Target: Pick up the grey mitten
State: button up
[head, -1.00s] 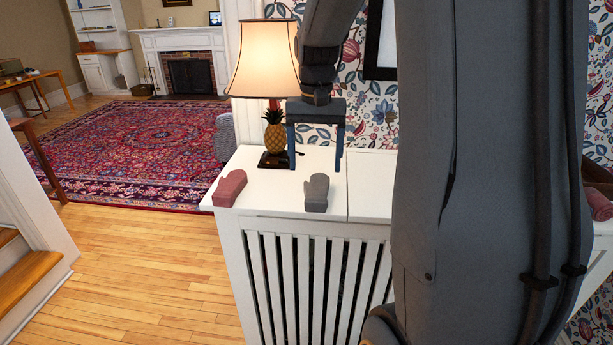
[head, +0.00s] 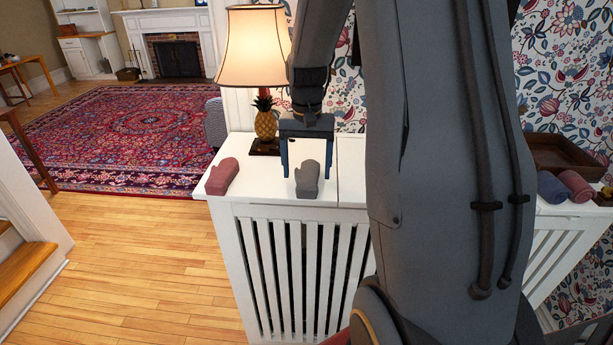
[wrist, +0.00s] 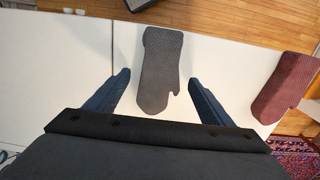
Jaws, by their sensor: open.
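The grey mitten (head: 307,180) lies flat on the white slatted cabinet top (head: 270,185), near its front edge. My gripper (head: 305,172) is open and empty above the cabinet, with its two blue fingers spread on either side of the mitten in the head view. In the wrist view, the grey mitten (wrist: 160,68) lies just beyond and between the open fingertips (wrist: 162,80), apart from both. A dusty-red mitten (head: 222,177) lies to the left of it in the head view, and it also shows at the right in the wrist view (wrist: 290,90).
A lit lamp with a pineapple base (head: 265,120) stands behind the mittens, close to my gripper. A brown wooden tray (head: 568,155) and rolled blue (head: 551,187) and red (head: 575,185) cloths lie at the right. Wooden floor (head: 150,270) is clear at the left.

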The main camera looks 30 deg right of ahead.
jog(key=c, duration=1.2)
jog(key=shift+o, duration=0.2)
